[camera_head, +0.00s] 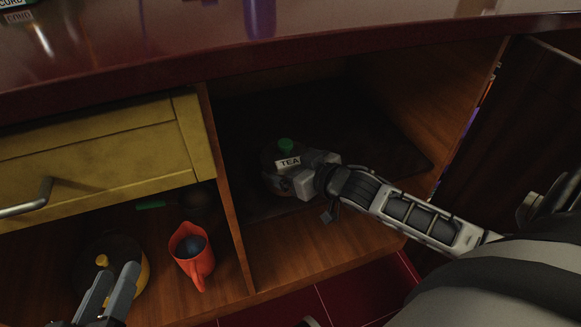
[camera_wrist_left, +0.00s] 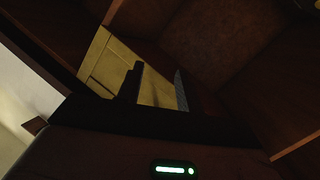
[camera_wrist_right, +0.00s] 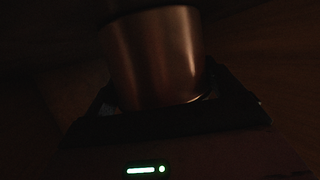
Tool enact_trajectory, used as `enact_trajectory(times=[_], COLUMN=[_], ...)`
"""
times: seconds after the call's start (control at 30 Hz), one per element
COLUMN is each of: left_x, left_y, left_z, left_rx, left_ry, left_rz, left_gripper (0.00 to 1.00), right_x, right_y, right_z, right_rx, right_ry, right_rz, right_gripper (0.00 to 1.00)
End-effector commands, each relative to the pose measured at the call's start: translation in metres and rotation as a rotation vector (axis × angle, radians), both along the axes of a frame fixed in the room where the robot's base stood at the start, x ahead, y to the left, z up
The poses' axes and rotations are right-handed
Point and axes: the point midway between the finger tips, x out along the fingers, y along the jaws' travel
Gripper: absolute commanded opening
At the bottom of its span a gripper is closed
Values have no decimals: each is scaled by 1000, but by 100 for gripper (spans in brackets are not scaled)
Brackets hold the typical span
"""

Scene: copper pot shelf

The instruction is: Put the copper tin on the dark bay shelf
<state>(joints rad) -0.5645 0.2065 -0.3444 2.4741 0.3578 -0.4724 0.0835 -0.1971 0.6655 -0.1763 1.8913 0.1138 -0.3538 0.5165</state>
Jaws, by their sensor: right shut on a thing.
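The copper tin (camera_head: 269,163) has a green knob on its lid and a white TEA label. It is inside the dark bay, over or on the dark shelf surface (camera_head: 370,135); I cannot tell whether its base touches. My right gripper (camera_head: 305,173) is shut on the tin from the right. In the right wrist view the tin's copper side (camera_wrist_right: 155,55) shows between the fingers, its upper part lost in the dark. My left gripper (camera_head: 112,292) is at the lower left, open and empty; its two parted fingers show in the left wrist view (camera_wrist_left: 160,88).
A wooden divider (camera_head: 228,190) stands left of the bay. Beyond it are a red jug (camera_head: 193,252), a yellow pot with a dark lid (camera_head: 143,273) and a dark pan with a green handle (camera_head: 150,205). A yellow drawer (camera_head: 95,155) is above them. The red countertop (camera_head: 300,45) overhangs everything.

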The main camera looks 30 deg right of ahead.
Motion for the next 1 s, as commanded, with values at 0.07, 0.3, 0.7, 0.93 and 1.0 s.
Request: enact_trajectory(times=[0.07,0.3,0.7,0.93,1.0], left_x=[0,0,1,-1,-2], left_y=[0,0,2,7,9], left_z=[1,0,9,-1,-4], left_rx=[2,2,38,142,174], left_ry=[1,1,-6,20,27], left_rz=[0,0,8,15,13], left_gripper=[36,36,36,36,36], right_x=[1,0,-23,-68,-80], right_y=[0,0,-3,-10,-12], right_z=[3,-1,12,28,33], right_rx=[1,0,1,2,2], right_ry=[-6,0,2,4,4], right_rz=[1,0,1,-1,-2], right_gripper=[53,100,100,100,100])
